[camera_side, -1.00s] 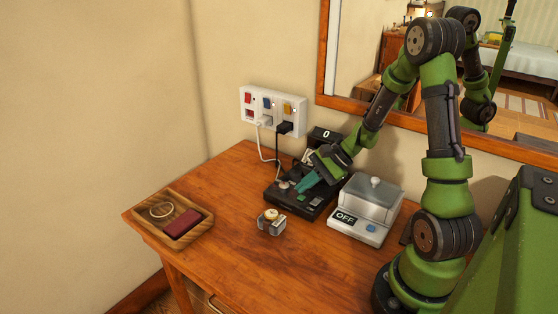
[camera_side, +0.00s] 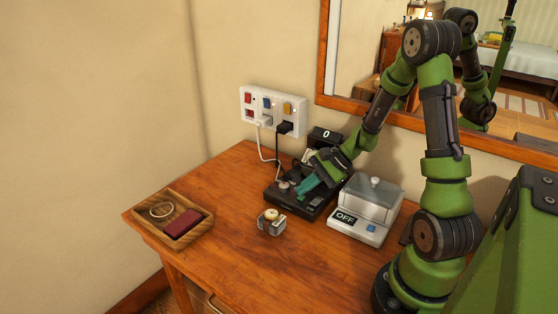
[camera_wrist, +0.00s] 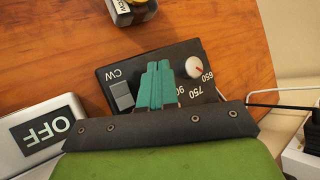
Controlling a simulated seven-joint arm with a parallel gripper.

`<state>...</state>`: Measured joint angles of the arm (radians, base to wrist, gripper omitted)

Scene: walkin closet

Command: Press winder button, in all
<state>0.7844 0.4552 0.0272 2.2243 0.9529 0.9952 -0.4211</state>
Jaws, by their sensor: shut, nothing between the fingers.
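A black unit (camera_side: 285,203), by its CW and 650 to 900 marks likely the winder, lies on the wooden table. In the wrist view it shows a grey CW switch (camera_wrist: 122,95) and a round white dial (camera_wrist: 193,66) with a red mark. My gripper (camera_side: 301,192) is shut and empty, its teal fingers pointing down over the middle of this unit. In the wrist view the fingers (camera_wrist: 158,68) cover part of its top, between switch and dial. I cannot tell whether they touch it. The winder button is not clearly visible and may be behind the fingers.
A white box reading OFF (camera_side: 344,218), with a blue button and clear cover, stands right of the unit. A watch on a small block (camera_side: 271,222) is in front. A wooden tray (camera_side: 150,228) is at left. A socket panel (camera_side: 270,108) with cables is behind, near a display reading 0 (camera_side: 326,134).

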